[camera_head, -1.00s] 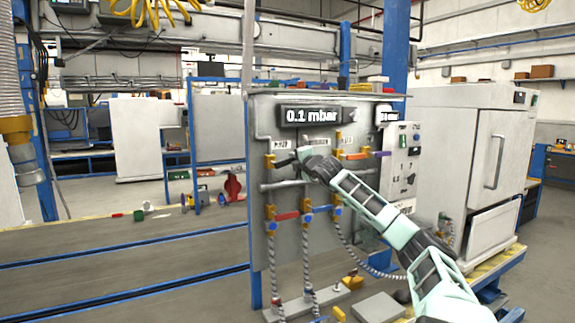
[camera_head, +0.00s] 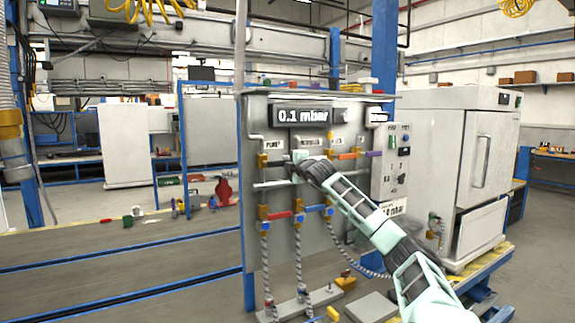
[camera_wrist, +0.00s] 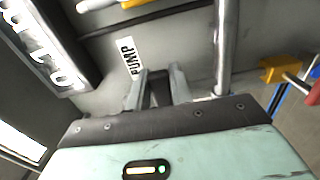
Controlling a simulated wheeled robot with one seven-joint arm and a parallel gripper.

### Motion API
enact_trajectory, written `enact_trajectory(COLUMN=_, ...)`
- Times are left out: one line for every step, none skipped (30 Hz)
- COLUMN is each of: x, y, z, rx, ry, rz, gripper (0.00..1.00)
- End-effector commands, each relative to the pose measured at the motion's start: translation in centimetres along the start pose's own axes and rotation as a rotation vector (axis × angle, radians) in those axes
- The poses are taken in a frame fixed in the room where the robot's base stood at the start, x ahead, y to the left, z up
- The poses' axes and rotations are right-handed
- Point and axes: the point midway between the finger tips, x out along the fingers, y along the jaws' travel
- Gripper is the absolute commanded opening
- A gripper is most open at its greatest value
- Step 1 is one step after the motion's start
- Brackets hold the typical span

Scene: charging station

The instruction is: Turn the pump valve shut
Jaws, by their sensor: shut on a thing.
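The pump valve (camera_head: 263,160) is a yellow body on a pipe at the upper left of the grey panel, under the PUMP label (camera_head: 270,146). My gripper (camera_head: 296,157) is just right of it, close against the panel. In the wrist view my gripper's two grey fingers (camera_wrist: 158,78) are close together beside the PUMP label (camera_wrist: 131,58), with a dark piece between them. I take it for the valve's handle; the fingers and wrist hide most of it, so its exact angle cannot be told.
The panel's display (camera_head: 303,116) reads 0.1 mbar. Other yellow valves with red, blue, orange and purple handles sit close by; a red handle (camera_head: 279,215) is on the lower row. A white oven-like cabinet (camera_head: 440,160) stands to the right. Hoses hang below the panel.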

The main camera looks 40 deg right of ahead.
Motion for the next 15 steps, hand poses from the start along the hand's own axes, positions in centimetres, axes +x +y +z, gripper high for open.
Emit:
enact_trajectory(x=0.0, y=-0.11, z=0.12, rx=0.004, ry=-0.002, rz=-0.002, gripper=0.27)
enact_trajectory(x=0.0, y=-0.11, z=0.12, rx=0.004, ry=-0.002, rz=-0.002, gripper=0.35)
enact_trajectory(x=0.0, y=-0.11, z=0.12, rx=0.004, ry=-0.002, rz=-0.002, gripper=0.44)
enact_trajectory(x=0.0, y=-0.11, z=0.11, rx=0.003, ry=-0.002, rz=-0.002, gripper=0.44)
enact_trajectory(x=0.0, y=-0.1, z=0.1, rx=0.003, ry=-0.001, rz=-0.002, gripper=0.44)
enact_trajectory(x=0.0, y=-0.09, z=0.08, rx=0.002, ry=-0.001, rz=-0.002, gripper=0.44)
enact_trajectory(x=0.0, y=-0.09, z=0.07, rx=0.002, ry=-0.001, rz=-0.002, gripper=0.44)
enact_trajectory(x=0.0, y=-0.09, z=0.06, rx=0.002, ry=-0.001, rz=-0.002, gripper=0.44)
enact_trajectory(x=0.0, y=-0.08, z=0.05, rx=0.002, ry=-0.001, rz=-0.001, gripper=0.44)
enact_trajectory(x=0.0, y=-0.08, z=0.04, rx=0.001, ry=-0.001, rz=-0.001, gripper=0.44)
enact_trajectory(x=-0.02, y=-0.08, z=0.04, rx=0.001, ry=-0.001, rz=-0.001, gripper=0.44)
enact_trajectory(x=-0.1, y=-0.09, z=0.04, rx=0.001, ry=0.0, rz=-0.001, gripper=0.44)
enact_trajectory(x=-0.22, y=-0.1, z=0.04, rx=0.001, ry=0.0, rz=-0.001, gripper=0.44)
enact_trajectory(x=-0.38, y=-0.12, z=0.05, rx=0.001, ry=0.0, rz=0.0, gripper=0.44)
enact_trajectory(x=-0.68, y=-0.15, z=0.07, rx=0.001, ry=0.0, rz=0.0, gripper=0.44)
